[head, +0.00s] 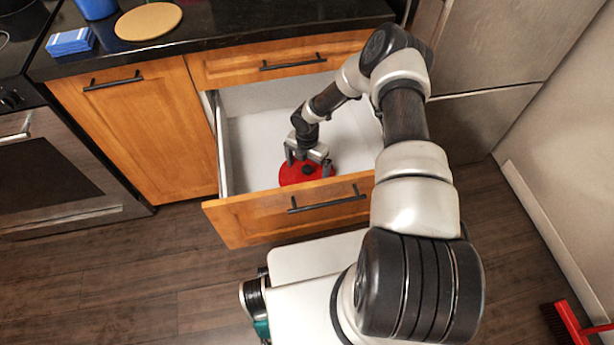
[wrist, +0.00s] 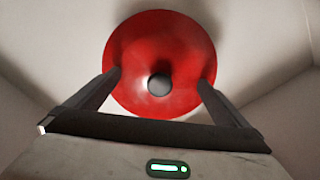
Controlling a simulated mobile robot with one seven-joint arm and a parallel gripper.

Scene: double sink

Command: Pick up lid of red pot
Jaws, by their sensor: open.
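The red pot lid (head: 290,175) lies in the open drawer, near its front panel. In the wrist view the red lid (wrist: 160,45) is a round disc with a dark round knob (wrist: 159,86) at its middle. My gripper (head: 308,170) is over the lid, pointing down. In the wrist view my gripper (wrist: 160,78) is open, with one finger on each side of the knob and a gap to both. I cannot tell whether the fingertips touch the lid. Whether a pot is under the lid is hidden.
The drawer (head: 255,135) is pulled out, white inside, with free floor around the lid. Its wooden front (head: 260,215) stands close to my gripper. A black countertop (head: 240,22) is behind, and a closed drawer (head: 230,68) sits above the open one.

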